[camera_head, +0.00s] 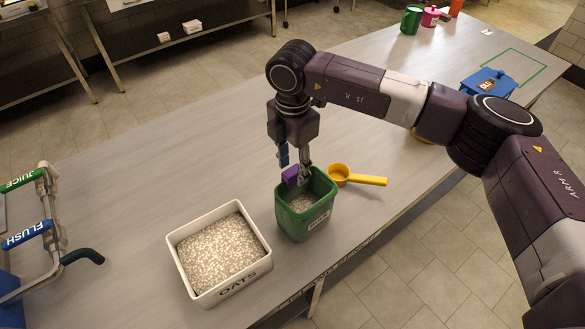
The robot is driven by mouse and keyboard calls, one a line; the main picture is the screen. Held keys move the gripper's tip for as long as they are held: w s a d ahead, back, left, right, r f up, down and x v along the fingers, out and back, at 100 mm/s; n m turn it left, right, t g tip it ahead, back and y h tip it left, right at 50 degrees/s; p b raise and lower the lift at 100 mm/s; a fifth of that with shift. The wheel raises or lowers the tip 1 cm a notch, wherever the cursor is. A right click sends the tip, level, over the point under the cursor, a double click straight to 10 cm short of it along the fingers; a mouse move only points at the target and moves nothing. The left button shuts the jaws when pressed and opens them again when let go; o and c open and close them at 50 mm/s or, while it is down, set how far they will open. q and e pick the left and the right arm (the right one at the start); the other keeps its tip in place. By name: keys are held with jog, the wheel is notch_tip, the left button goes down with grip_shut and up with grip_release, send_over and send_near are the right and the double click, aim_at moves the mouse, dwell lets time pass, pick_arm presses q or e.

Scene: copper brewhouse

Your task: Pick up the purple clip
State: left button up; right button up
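The purple clip (290,176) is at the left rim of a green bin (292,224), which holds pale grain. My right gripper (294,168) points down over this rim. Its fingers are apart, one on the clip's left and one on its right, close to it. I cannot tell whether they press on the clip. The right finger's tip partly overlaps the bin's opening, and part of the clip is hidden. My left gripper is not in view.
A white oats box (258,281) stands left of the bin. A yellow scoop (366,180) lies to the right. Juice and flush handles (28,236) are at the left edge. A blue box (486,84) and green mug (411,20) stand farther back. The table's middle left is clear.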

jog(key=shift+f, duration=0.9)
jog(key=shift+a, duration=0.1)
jog(key=c, duration=1)
jog(key=shift+c, duration=0.2)
